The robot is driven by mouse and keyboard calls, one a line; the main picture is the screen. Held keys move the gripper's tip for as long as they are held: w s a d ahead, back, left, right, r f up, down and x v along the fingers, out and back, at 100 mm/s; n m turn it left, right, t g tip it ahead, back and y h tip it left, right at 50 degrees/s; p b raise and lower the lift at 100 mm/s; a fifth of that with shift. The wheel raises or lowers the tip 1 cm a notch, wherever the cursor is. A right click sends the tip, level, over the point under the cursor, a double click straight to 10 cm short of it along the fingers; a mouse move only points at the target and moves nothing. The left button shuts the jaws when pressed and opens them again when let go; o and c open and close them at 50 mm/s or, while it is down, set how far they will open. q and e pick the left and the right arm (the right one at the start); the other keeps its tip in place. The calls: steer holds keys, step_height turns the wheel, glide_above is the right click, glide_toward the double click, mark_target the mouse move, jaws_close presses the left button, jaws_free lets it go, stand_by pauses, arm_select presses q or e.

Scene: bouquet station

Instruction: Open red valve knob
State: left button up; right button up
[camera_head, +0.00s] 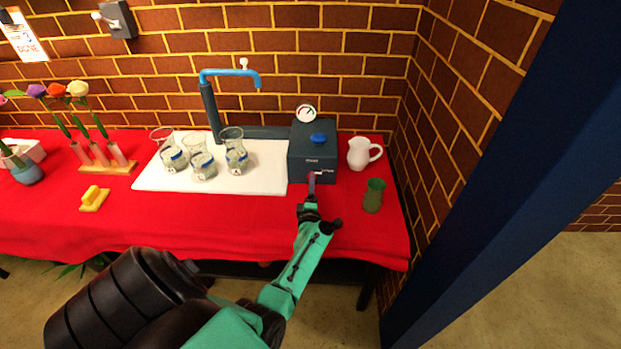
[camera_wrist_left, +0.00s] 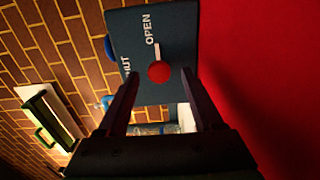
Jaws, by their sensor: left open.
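A dark blue-grey valve box (camera_head: 303,155) stands at the right end of the table. In the left wrist view, its panel (camera_wrist_left: 180,30) bears the words OPEN and SHUT. The round red valve knob (camera_wrist_left: 159,71) sits on this panel, and a white mark runs from it towards OPEN. My left gripper (camera_head: 311,180) is at the front of the box. In the wrist view its open fingers (camera_wrist_left: 160,76) stand on either side of the knob, with gaps showing. My right gripper is not in view.
A blue knob (camera_head: 318,138) and a gauge (camera_head: 306,113) sit atop the box. A white pitcher (camera_head: 359,153) and green vase (camera_head: 373,195) stand to its right. Several glass jars (camera_head: 203,166) stand on a white board (camera_head: 265,178) under a blue tap (camera_head: 209,100). The red front cloth is mostly clear.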

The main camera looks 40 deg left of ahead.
arm_select(q)
steer(key=p+v, duration=0.3)
steer(key=v, duration=0.8)
steer(key=shift+s+r, duration=0.1)
steer(key=shift+r, duration=0.1)
steer(key=shift+s+d, duration=0.3)
steer(key=shift+s, duration=0.05)
steer(key=shift+f, duration=0.1)
